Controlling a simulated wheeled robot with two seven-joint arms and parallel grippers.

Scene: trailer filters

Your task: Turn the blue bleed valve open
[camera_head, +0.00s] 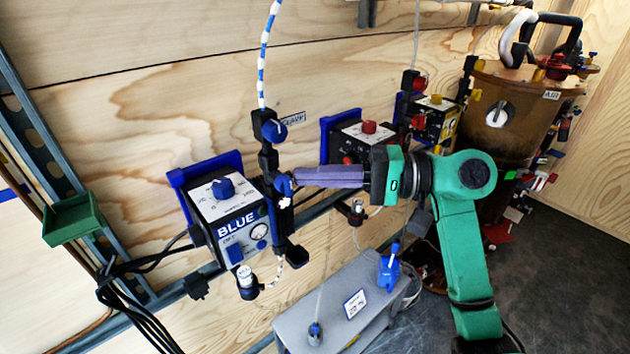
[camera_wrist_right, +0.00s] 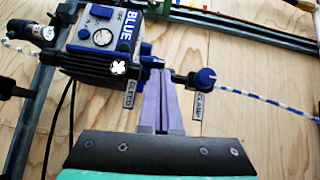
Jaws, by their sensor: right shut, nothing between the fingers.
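The blue bleed valve (camera_head: 284,186) sits on the black upright fitting right of the box marked BLUE (camera_head: 238,228). My right gripper (camera_head: 298,178) reaches in from the right, its purple fingers shut and empty. The tips are right beside the valve; I cannot tell if they touch it. In the right wrist view the shut fingers (camera_wrist_right: 158,78) point at a small blue part (camera_wrist_right: 153,61) by the BLUE box, close to a label reading BLEED (camera_wrist_right: 129,94). The fingertips partly hide the valve, so its handle angle is unclear. My left gripper is out of view.
Another blue knob (camera_head: 273,130), by the CLAMP label, sits just above on the same fitting; it also shows in the wrist view (camera_wrist_right: 205,77). A grey box (camera_head: 340,300) with a blue valve stands below. A brown tank (camera_head: 505,105) stands at right.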

